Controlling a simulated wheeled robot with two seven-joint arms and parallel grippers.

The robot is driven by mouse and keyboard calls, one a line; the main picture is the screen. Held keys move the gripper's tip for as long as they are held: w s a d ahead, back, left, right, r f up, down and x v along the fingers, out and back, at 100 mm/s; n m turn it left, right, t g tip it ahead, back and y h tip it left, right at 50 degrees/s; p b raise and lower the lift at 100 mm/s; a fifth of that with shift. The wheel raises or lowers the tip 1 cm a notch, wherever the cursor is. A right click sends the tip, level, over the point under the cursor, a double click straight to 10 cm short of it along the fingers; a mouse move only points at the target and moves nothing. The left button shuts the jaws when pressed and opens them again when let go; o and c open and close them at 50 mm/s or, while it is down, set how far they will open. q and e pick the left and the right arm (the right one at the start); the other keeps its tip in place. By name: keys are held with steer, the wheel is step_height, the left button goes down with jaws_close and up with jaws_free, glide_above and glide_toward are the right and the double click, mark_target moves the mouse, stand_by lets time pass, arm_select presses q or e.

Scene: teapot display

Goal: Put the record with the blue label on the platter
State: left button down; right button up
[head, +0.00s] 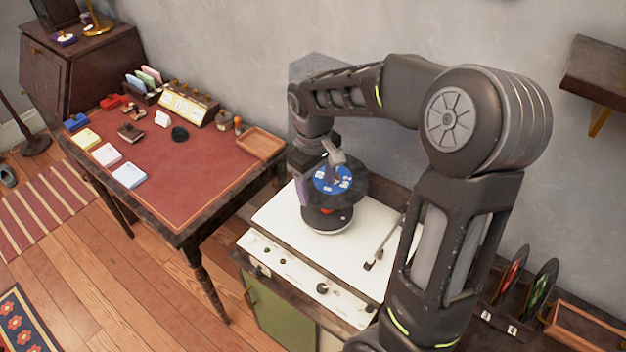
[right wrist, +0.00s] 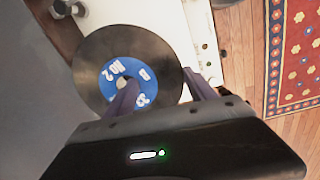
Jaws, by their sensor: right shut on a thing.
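The record with the blue label (head: 350,187) is black, with white marks on its label, and is held above the platter. My right gripper (head: 318,172) is shut on this record. In the right wrist view the record (right wrist: 95,60) lies in front of the gripper (right wrist: 160,88), one purple finger over the label and the other near its edge. The platter (head: 328,224) is dark and round on the white record player (head: 275,215); the record partly covers it, with a small red patch showing between them. My left gripper is not in view.
The tonearm (head: 384,243) rests at the right of the player. Records with red (head: 511,272) and green (head: 540,288) labels stand in a rack at the lower right. A desk (head: 185,185) with several small items stands left of the player.

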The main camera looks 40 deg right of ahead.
steer(key=shift+w+a+y, duration=0.15)
steer(key=shift+w+y, duration=0.15)
steer(key=shift+w, duration=0.15)
steer(key=shift+f, duration=0.1)
steer(key=shift+f+b, duration=2.75)
steer(key=shift+f, duration=0.65)
steer(key=o, duration=1.6)
steer(key=shift+s, duration=0.1)
